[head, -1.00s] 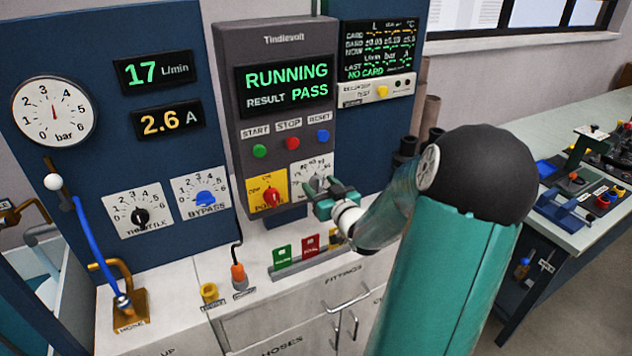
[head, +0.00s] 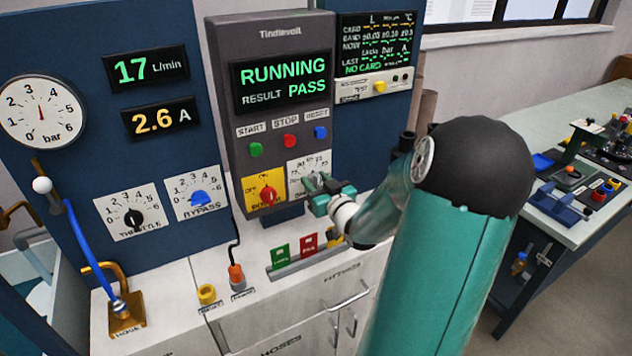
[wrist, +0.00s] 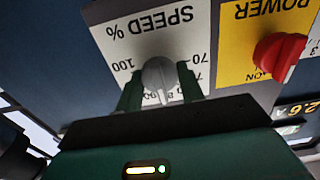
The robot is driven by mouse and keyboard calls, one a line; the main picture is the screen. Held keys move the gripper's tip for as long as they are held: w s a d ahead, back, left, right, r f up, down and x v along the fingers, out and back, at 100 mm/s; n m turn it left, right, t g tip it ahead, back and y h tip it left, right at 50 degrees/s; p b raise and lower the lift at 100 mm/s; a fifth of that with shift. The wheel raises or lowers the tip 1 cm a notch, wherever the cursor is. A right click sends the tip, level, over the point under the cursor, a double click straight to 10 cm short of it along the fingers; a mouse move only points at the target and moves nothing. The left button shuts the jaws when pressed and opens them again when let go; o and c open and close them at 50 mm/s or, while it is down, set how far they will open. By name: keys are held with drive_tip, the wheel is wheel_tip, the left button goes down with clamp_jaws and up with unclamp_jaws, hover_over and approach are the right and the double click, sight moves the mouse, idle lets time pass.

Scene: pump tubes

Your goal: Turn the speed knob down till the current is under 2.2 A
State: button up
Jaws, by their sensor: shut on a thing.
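The grey speed knob (wrist: 159,76) sits on its white "SPEED %" plate (wrist: 135,40), upside down in the wrist view. My gripper (wrist: 160,90) is shut on the knob, one green finger on each side. In the head view my gripper (head: 322,188) is at the speed plate (head: 303,165) and hides most of the knob. The current display (head: 160,118) reads 2.6 A. The control panel screen (head: 283,80) reads RUNNING, RESULT PASS.
The red power knob (head: 268,194) on its yellow plate is close beside the speed knob. Start, stop and reset buttons (head: 290,140) are above. The flow display (head: 146,68) reads 17 L/min. Throttle (head: 133,218) and bypass (head: 199,199) knobs are farther left.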

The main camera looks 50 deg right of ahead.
drive_tip(key=shift+n, duration=2.9)
drive_tip(key=o, duration=1)
drive_tip(key=shift+w+f, duration=0.1)
drive_tip(key=shift+w, duration=0.05)
drive_tip(key=shift+c, duration=0.2)
drive_tip(key=shift+s+a, duration=0.1)
drive_tip(key=shift+s, duration=0.2)
